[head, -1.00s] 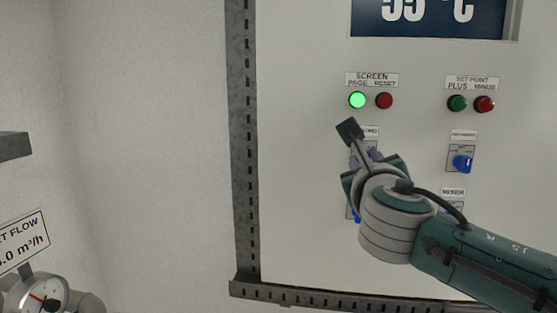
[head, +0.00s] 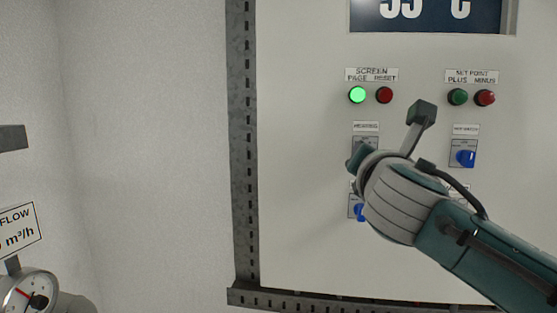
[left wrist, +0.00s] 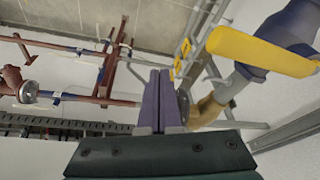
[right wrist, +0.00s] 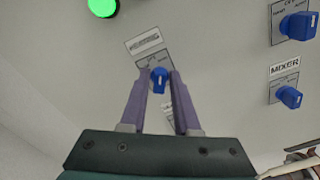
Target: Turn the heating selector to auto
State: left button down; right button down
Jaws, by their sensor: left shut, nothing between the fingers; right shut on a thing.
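The heating selector is a blue knob (right wrist: 159,84) on a grey plate (head: 364,143) under a small label (head: 365,126) on the pale panel. In the right wrist view the knob sits between the purple fingers of my right gripper (right wrist: 161,73), which is shut on it. In the head view my right gripper (head: 362,157) is at the panel over the lower part of this plate and hides the knob. Which mark the knob points at is not readable. My left gripper (left wrist: 158,74) is shut and empty, away from the panel; it shows only in the left wrist view.
A lit green button (head: 357,95) and a red button (head: 384,95) are above the selector. Another blue selector (head: 465,157) is to the right and one (head: 360,212) is below. A slotted metal frame (head: 243,150) borders the panel. Pipes (left wrist: 105,75) are near my left gripper.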

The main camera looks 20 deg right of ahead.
jog(key=m+b, duration=0.1)
jog(key=m, duration=0.2)
jog(key=shift+f, duration=0.1)
dwell(0.4)
jog(key=c, duration=0.8)
grip_release()
